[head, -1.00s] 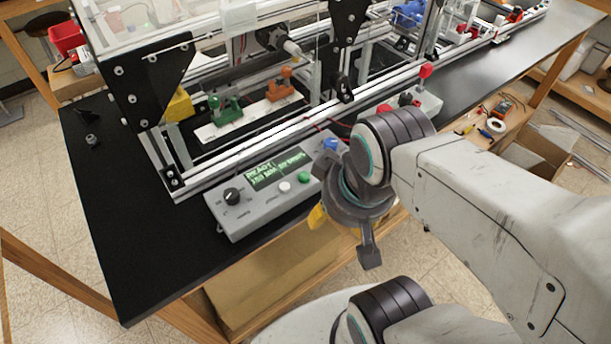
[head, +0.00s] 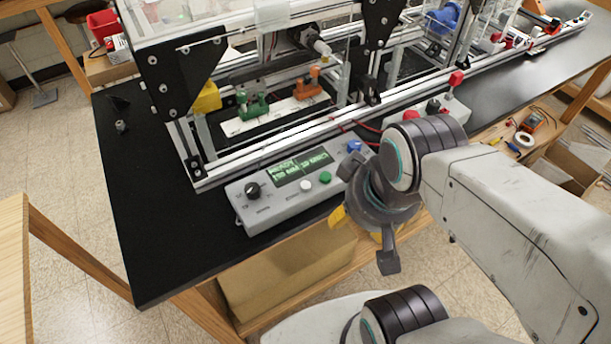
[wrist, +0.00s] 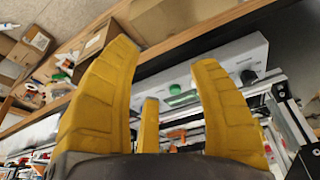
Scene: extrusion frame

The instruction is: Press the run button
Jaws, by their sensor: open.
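A grey control box (head: 290,205) sits at the near edge of the black bench. It carries a black knob (head: 253,190), a green-lit display (head: 300,167), a white button (head: 305,183), a green button (head: 324,178) and a blue button (head: 354,146). No button label is legible. My gripper (head: 360,224) is beside the box's right end, apart from the green button and partly hidden by my wrist. In the wrist view my gripper (wrist: 165,60) has its yellow fingers spread and empty. Beyond them lies the control box (wrist: 215,75) with its green button (wrist: 180,99).
An aluminium extrusion frame (head: 300,135) stands just behind the box. A red button (head: 410,116) on a second grey box lies behind my wrist. A cardboard box (head: 285,270) is under the bench. The bench left of the control box (head: 160,220) is mostly clear.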

